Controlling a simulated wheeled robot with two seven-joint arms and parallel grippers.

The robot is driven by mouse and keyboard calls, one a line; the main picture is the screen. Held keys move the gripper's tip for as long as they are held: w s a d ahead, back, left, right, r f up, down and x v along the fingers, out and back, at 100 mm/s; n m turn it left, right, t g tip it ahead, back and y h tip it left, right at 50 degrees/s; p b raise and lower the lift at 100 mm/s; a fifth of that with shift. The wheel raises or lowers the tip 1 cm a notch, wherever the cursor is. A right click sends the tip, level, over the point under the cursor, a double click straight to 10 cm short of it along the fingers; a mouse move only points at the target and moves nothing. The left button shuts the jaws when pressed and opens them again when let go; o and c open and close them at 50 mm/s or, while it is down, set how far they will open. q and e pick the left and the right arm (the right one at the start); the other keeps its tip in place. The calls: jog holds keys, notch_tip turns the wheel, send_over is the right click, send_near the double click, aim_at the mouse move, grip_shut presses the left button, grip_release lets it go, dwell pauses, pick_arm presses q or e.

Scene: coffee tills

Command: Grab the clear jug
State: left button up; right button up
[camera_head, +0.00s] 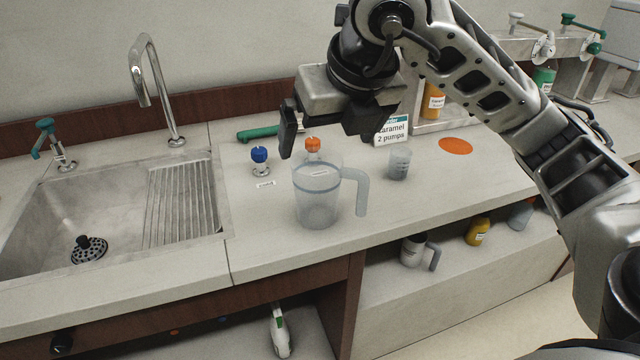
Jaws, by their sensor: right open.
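The clear jug (318,205) stands upright on the counter, right of the sink. It is see-through with a blue-grey band near its rim, and its handle (362,190) points right. My right gripper (325,140) is open and empty, above and just behind the jug's rim in the picture. Its two dark fingers point down, one to the left and one to the right. I cannot tell whether a finger touches the jug. My left gripper is not in view.
A small clear measuring cup (398,163) stands right of the jug. Blue (260,160) and orange (313,146) knobs sit behind it. Bare counter lies in front.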

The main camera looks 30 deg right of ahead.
jog(key=d, duration=0.2)
send_near(319, 173)
notch_tip(319, 173, down, 5)
jog(key=a, duration=0.2)
jog(key=shift+w+a+m+h, duration=0.1)
jog(key=shift+w+m+h, duration=0.2)
jog(key=shift+h, duration=0.1)
jog(key=c, duration=1.3)
